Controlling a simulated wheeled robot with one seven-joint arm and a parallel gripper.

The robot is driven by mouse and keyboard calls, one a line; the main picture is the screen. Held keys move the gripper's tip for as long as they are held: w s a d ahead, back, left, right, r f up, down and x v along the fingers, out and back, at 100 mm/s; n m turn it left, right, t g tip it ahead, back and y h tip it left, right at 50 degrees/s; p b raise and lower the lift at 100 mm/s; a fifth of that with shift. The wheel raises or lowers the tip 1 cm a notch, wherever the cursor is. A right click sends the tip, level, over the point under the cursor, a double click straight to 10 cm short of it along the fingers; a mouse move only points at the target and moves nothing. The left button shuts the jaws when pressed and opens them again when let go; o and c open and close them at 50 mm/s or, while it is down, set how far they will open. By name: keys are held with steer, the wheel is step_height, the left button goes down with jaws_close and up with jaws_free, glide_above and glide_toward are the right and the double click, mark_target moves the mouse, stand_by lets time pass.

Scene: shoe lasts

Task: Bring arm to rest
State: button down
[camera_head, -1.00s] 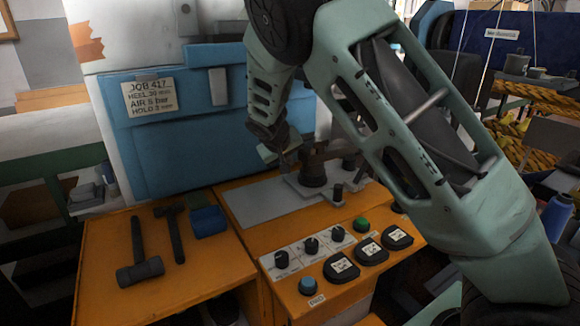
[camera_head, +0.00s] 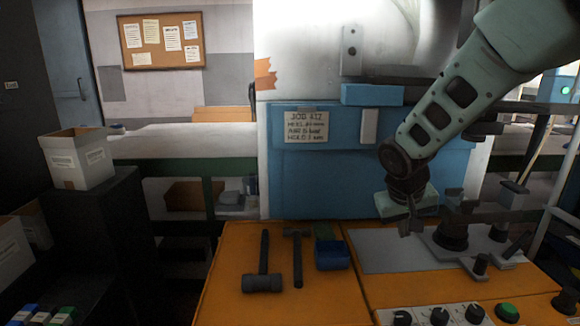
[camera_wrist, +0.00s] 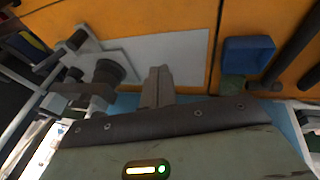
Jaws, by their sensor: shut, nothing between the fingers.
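My arm reaches in from the upper right in the head view, with my gripper (camera_head: 408,228) hanging down in front of the blue machine panel (camera_head: 350,180). The gripper is shut and empty, above the left part of the grey plate (camera_head: 385,250) on the orange bench. In the wrist view the closed fingers (camera_wrist: 160,75) point toward the same grey plate (camera_wrist: 180,50). A dark clamp fixture (camera_head: 453,236) stands just right of the gripper, apart from it as far as I can tell.
Two hammers (camera_head: 263,265) (camera_head: 297,260) and a small blue box (camera_head: 332,256) lie on the orange bench (camera_head: 225,285). Knobs (camera_head: 440,316) and a green button (camera_head: 507,312) are at the front right. A white box (camera_head: 78,160) stands on a dark cabinet at left.

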steer(key=s+a+n+g+y, duration=0.1)
steer(key=s+a+n, duration=0.2)
steer(key=s, duration=1.2)
steer(key=s+a+n+g+y, duration=0.2)
steer(key=s+a+n, duration=0.2)
steer(key=s+a, duration=0.5)
steer(key=s, duration=0.7)
steer(key=shift+a+r+y, duration=0.2)
steer(key=shift+r+y, duration=0.1)
